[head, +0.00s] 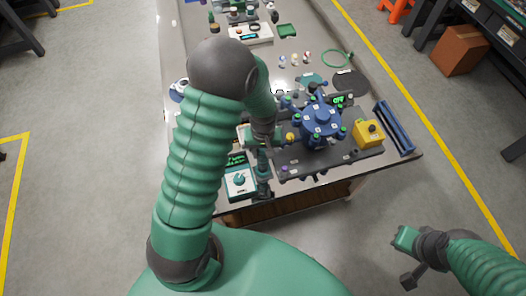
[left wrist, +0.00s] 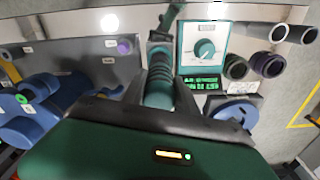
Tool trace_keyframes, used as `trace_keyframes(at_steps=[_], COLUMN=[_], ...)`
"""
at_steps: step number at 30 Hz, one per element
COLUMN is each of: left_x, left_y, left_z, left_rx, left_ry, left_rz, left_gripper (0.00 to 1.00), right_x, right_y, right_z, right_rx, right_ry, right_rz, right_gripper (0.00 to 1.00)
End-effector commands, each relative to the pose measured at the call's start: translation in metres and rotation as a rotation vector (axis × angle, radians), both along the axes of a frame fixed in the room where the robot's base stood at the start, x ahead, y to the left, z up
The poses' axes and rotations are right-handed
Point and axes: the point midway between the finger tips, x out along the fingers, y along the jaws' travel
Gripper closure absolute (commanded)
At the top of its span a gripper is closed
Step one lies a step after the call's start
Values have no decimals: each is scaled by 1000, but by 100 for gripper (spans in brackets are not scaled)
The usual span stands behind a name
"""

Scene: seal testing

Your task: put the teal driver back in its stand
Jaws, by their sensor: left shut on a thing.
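The teal driver (left wrist: 160,80) has a ribbed teal grip with dark bands. In the left wrist view it stretches away from my left gripper (left wrist: 158,100), whose dark fingers close around it. In the head view my left gripper (head: 263,140) points down at the near left of the bench, with the driver (head: 262,168) below it, roughly upright. A dark teal piece at the driver's far end may be its stand; I cannot tell whether they join.
A white controller with a teal dial (head: 239,182) stands just left of the driver. A blue round fixture (head: 321,120) sits on a dark plate to the right, with a yellow box (head: 368,134) and a blue rail (head: 395,128) beyond. The bench's near edge is close.

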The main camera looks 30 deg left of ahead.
Motion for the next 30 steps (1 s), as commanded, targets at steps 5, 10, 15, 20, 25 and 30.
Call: trace_keyframes(at_steps=[5,10,15,20,25,30], left_x=[1,1,1,1,1,1], left_y=[-1,-1,-1,-1,-1,-1], left_z=[1,1,1,-1,-7,-6], left_rx=[1,1,0,1,0,0], left_ry=[-1,-1,-1,-1,-2,-1], left_rz=[-1,-1,0,0,-1,0], left_gripper=[100,100,100,100,100,44], right_x=[0,0,0,0,0,0], right_y=[0,0,0,0,0,0], right_z=[3,3,3,1,-2,-1], right_rx=[0,0,0,0,0,0], right_ry=[0,0,0,0,0,0], right_rz=[0,0,0,0,0,0], right_gripper=[100,100,100,100,100,100])
